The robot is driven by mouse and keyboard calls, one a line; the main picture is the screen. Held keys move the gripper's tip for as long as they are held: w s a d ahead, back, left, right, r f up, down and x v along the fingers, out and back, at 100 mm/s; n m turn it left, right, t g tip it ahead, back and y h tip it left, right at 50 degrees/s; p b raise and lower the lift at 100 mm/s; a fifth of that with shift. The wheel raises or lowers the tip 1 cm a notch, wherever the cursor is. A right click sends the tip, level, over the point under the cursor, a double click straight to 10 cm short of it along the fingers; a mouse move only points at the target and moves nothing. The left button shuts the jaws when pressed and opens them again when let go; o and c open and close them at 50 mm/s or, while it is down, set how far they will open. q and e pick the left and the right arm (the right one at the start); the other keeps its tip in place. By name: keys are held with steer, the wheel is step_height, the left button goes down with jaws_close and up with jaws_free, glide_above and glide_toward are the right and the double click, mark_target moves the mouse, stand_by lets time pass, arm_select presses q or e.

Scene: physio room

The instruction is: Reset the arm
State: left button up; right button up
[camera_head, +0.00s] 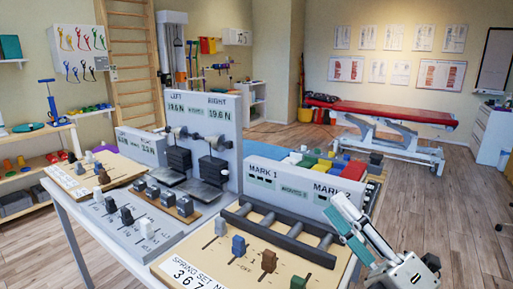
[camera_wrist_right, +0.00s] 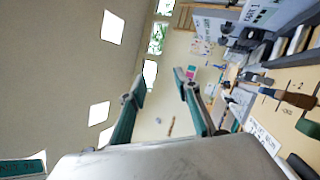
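My right gripper (camera_head: 338,212) is raised at the lower right of the head view, beside the right end of the table (camera_head: 85,229). Its teal fingers point up and to the left. In the right wrist view the two fingers (camera_wrist_right: 158,82) stand apart with nothing between them, so it is open and empty. It touches nothing that I can see. My left gripper and arm are not in view.
The table bears a board with sliders and a "SPRING SET" label (camera_head: 188,277), a grey bar rack (camera_head: 275,236), a "MARK" panel (camera_head: 293,186) and a weight display (camera_head: 201,103). Coloured blocks (camera_head: 325,166) lie behind. A red treatment bench (camera_head: 390,112) stands far back; floor on the right is clear.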

steer(key=s+d+f+m+g+h, duration=0.1)
steer(key=d+f+m+h, duration=0.75)
steer(key=f, duration=0.25)
steer(key=d+f+m+g+h, duration=0.2)
steer(key=d+f+m+h, duration=0.6)
steer(key=f+m+h, duration=0.15)
steer(key=s+d+f+m+g, duration=0.2)
steer(key=s+f+g, duration=0.3)
steer(key=s+f, duration=0.5)
steer(key=s+d+f+m+g, duration=0.25)
steer(key=s+f+g, duration=0.25)
steer(key=s+f, duration=0.5)
arm_select(q)
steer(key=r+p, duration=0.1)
steer(key=p, duration=0.2)
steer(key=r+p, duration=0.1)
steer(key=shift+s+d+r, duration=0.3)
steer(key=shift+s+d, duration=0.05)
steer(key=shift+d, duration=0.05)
arm_select(e)
steer(key=w+a+f+m+t+y, duration=0.1)
steer(key=w+a+f+t+y, duration=0.1)
steer(key=a, duration=0.6)
steer(key=w+a+f+m+t+y, duration=0.1)
steer(key=a+f+y, duration=0.3)
steer(key=a, duration=0.4)
steer(key=shift+w+f+t, duration=0.4)
steer(key=shift+f+t, duration=0.1)
steer(key=shift+t, duration=0.4)
